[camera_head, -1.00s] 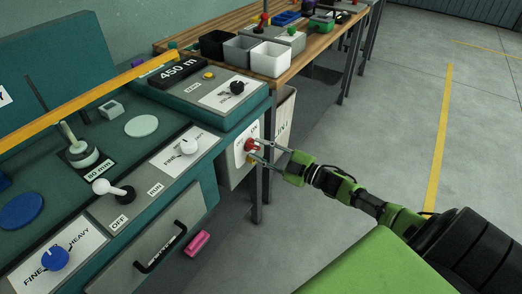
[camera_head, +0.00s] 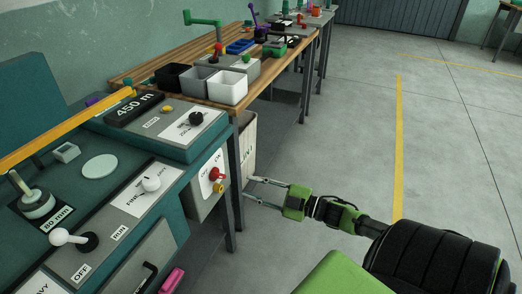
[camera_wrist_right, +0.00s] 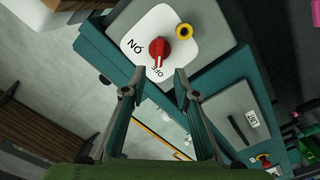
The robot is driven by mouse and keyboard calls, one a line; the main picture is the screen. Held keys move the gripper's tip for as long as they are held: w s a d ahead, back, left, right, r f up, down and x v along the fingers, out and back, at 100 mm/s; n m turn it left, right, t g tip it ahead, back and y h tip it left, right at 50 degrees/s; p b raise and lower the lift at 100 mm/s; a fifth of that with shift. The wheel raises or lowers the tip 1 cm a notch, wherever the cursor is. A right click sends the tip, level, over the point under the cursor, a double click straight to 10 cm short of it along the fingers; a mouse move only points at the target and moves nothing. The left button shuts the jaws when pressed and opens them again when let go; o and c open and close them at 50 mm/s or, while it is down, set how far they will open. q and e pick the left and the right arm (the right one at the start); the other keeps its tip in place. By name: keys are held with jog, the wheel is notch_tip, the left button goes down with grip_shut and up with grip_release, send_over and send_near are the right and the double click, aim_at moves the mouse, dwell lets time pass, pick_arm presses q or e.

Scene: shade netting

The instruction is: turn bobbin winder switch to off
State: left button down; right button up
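A red switch knob (camera_head: 215,173) sits on a white plate on the machine's end panel. In the right wrist view the red knob (camera_wrist_right: 159,50) lies beyond the fingertips, between ON and OFF labels. A pale mark on its near edge seems to point towards OFF. My right gripper (camera_head: 250,188) is open and empty, to the right of the panel and apart from the knob. In the right wrist view its two fingers (camera_wrist_right: 155,84) are spread with nothing between them. My left gripper is not in view.
A yellow button (camera_head: 219,188) is just below the red knob. The bench beyond holds black, grey and white bins (camera_head: 228,87). A pale bin (camera_head: 247,140) stands under the bench, behind my gripper. Open floor (camera_head: 345,130) lies to the right.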

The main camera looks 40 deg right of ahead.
jog(key=shift+v, duration=1.2)
